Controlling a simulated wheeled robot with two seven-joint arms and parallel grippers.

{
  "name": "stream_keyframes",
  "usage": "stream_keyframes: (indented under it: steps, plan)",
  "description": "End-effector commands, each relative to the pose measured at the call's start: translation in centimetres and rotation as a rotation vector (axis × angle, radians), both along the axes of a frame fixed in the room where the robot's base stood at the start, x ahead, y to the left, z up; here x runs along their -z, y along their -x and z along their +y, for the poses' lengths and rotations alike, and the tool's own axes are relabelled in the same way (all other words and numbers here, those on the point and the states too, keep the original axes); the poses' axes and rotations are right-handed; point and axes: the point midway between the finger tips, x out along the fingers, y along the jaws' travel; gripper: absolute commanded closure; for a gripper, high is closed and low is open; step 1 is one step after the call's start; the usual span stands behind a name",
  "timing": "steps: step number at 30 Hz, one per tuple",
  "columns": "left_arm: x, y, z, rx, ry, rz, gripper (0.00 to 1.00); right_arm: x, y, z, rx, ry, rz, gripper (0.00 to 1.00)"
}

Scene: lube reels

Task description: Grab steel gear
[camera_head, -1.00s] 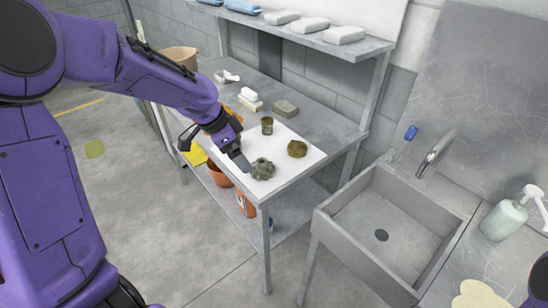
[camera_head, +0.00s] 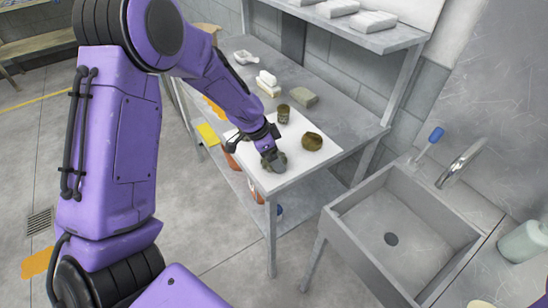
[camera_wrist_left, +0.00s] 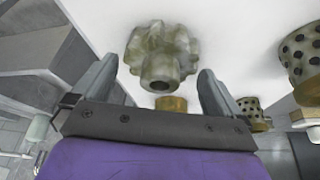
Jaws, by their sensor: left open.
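The steel gear (camera_head: 281,162), a grimy toothed wheel with a hub, sits on the white sheet (camera_head: 308,158) on the grey bench. My left gripper (camera_head: 270,158) is over it and hides part of it in the head view. In the left wrist view the gear (camera_wrist_left: 162,50) lies between and just beyond the open fingers of my left gripper (camera_wrist_left: 158,72), with gaps visible on both sides. A brownish round part (camera_head: 312,142) and a perforated cylinder (camera_head: 283,113) stand on the sheet near the gear. My right gripper is not in view.
White blocks (camera_head: 268,83) and a grey-green block (camera_head: 303,96) lie farther back on the bench (camera_head: 350,118). A shelf (camera_head: 375,38) overhangs the back. A sink (camera_head: 340,222) stands to the right.

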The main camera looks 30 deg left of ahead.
Motion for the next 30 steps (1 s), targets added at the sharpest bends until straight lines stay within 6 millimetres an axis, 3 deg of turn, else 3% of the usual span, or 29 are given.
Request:
stream_keyframes:
  steps: [6,12,13,23,30]
  plan:
    - [0.1,0.0,0.0,0.000,0.000,-0.001,0.03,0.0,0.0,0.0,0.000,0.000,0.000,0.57]
    - [0.1,0.0,0.0,-0.001,0.000,-0.001,0.68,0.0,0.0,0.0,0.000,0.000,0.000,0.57]
    - [0.1,0.0,0.0,-0.001,0.000,-0.001,0.75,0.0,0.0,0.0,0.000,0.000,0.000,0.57]
    - [-0.5,-0.1,0.1,-0.002,-0.001,-0.004,0.75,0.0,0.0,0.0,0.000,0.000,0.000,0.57]
    - [-4.0,0.5,-0.3,0.000,-0.001,-0.007,0.75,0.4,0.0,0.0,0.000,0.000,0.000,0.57]
